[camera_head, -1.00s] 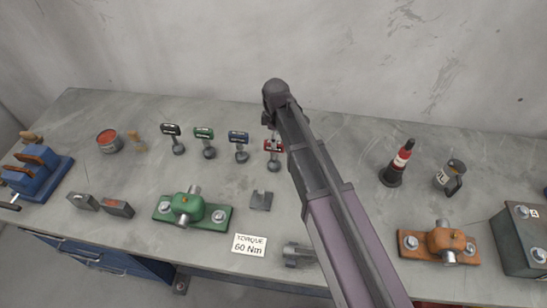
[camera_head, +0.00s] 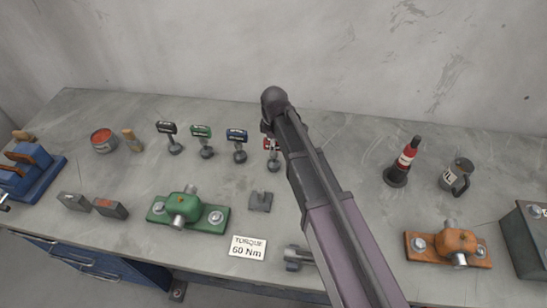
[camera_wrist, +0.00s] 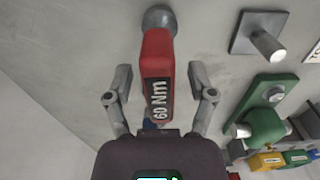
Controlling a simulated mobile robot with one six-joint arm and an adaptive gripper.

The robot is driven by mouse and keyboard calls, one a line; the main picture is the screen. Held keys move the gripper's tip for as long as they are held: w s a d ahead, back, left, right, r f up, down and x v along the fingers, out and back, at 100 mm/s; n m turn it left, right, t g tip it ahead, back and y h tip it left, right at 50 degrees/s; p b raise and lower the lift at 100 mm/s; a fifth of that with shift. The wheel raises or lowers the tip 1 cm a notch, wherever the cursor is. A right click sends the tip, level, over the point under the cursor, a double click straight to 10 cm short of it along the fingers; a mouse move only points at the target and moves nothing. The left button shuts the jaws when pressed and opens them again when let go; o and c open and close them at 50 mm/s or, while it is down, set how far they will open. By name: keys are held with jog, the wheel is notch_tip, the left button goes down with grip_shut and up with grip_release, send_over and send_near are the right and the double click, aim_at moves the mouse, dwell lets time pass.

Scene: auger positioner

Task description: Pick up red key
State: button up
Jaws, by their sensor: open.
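The red key (camera_wrist: 157,75) has a red handle marked "60 Nm" and a round grey end. In the wrist view it stands between the two fingers of my gripper (camera_wrist: 160,92), which is open, with a finger on each side and gaps between. In the head view the red key (camera_head: 271,144) is the rightmost of the row of keys, partly hidden behind my arm. My gripper's fingers are mostly hidden there. A white card (camera_head: 248,248) reads "TORQUE 60 Nm".
A grey block (camera_head: 260,202) and a green fixture (camera_head: 188,212) lie in front. A red-and-black bottle (camera_head: 405,161) and a mug (camera_head: 457,177) stand right. The wall is close behind.

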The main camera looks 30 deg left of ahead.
dwell(0.4)
grip_shut()
jog(key=shift+r, duration=0.1)
notch_tip(320, 180, up, 10)
jog(key=p, duration=1)
dwell(0.3)
jog(key=shift+d, duration=0.1)
dwell(0.6)
jog(key=w+d+m, duration=0.1)
jog(key=w+d, duration=0.2)
jog(key=d, duration=0.7)
jog(key=shift+w+d+f, duration=0.25)
jog(key=shift+w+f, duration=0.1)
jog(key=shift+w, duration=0.05)
jog(key=shift+s, duration=0.15)
